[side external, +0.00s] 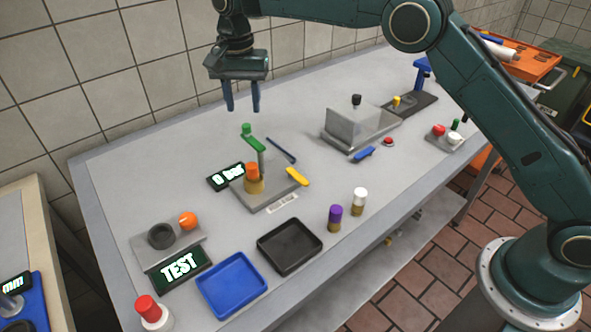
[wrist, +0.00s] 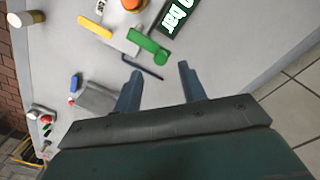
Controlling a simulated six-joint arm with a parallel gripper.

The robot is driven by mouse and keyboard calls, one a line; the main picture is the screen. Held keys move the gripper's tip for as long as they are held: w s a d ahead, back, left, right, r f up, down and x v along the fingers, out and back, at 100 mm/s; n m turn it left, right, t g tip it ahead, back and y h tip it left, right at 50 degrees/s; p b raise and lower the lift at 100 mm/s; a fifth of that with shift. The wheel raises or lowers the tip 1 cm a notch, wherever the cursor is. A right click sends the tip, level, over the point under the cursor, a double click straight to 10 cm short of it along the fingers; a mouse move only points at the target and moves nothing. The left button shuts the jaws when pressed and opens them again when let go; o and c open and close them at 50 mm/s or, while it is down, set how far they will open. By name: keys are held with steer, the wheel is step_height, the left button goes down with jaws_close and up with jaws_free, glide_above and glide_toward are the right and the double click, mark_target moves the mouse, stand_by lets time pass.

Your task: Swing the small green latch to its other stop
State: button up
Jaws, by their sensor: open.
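The small green latch (side external: 254,140) sits on top of a post on a small grey fixture plate (side external: 274,200), with a green knob standing at its far left end. An orange-topped brass part (side external: 252,176) stands beside the post. In the wrist view the green latch (wrist: 148,46) lies above and between my fingers. My gripper (side external: 242,108) is open and empty, fingers pointing down, above and behind the latch and apart from it. Its two fingers also show in the wrist view (wrist: 158,80).
A "0 bar" display (side external: 226,176), a yellow lever (side external: 297,176) and a dark blue rod (side external: 281,150) surround the latch. A grey block (side external: 350,128) stands to the right. Blue (side external: 231,285) and black (side external: 289,246) trays lie in front. The table behind the latch is clear.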

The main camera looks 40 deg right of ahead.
mark_target(246, 126)
steer(key=shift+f, duration=2.6)
jaws_close()
